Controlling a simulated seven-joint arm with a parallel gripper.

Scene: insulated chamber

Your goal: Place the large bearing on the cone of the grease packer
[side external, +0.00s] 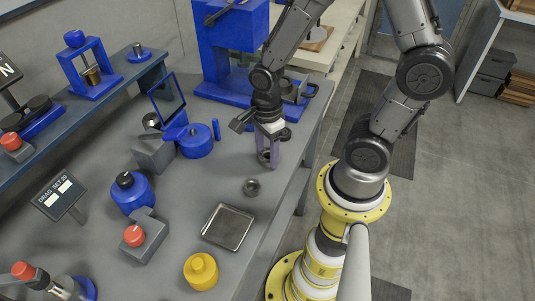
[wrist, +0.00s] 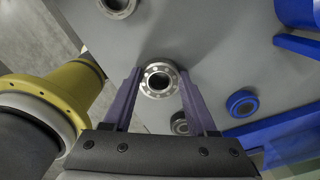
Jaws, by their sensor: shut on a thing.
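My gripper (side external: 268,160) points down over the right part of the grey bench, its purple fingers close to the bench top. In the wrist view its fingers (wrist: 160,88) are shut on a silver ring-shaped bearing (wrist: 160,79), which shows a ring of small balls or holes around a dark bore. In the side view the fingers mostly hide this bearing. A round blue unit (side external: 195,141) stands left of my gripper, and a blue pot with a black top (side external: 131,192) stands farther left. I cannot tell which one is the grease packer, and no cone shows clearly.
Another metal ring (side external: 252,187) lies on the bench near my gripper. A dark ring (side external: 284,134) sits just behind it. A metal tray (side external: 228,226), a yellow pot (side external: 201,271) and a red-button box (side external: 145,238) stand toward the front. A blue press (side external: 232,60) stands behind.

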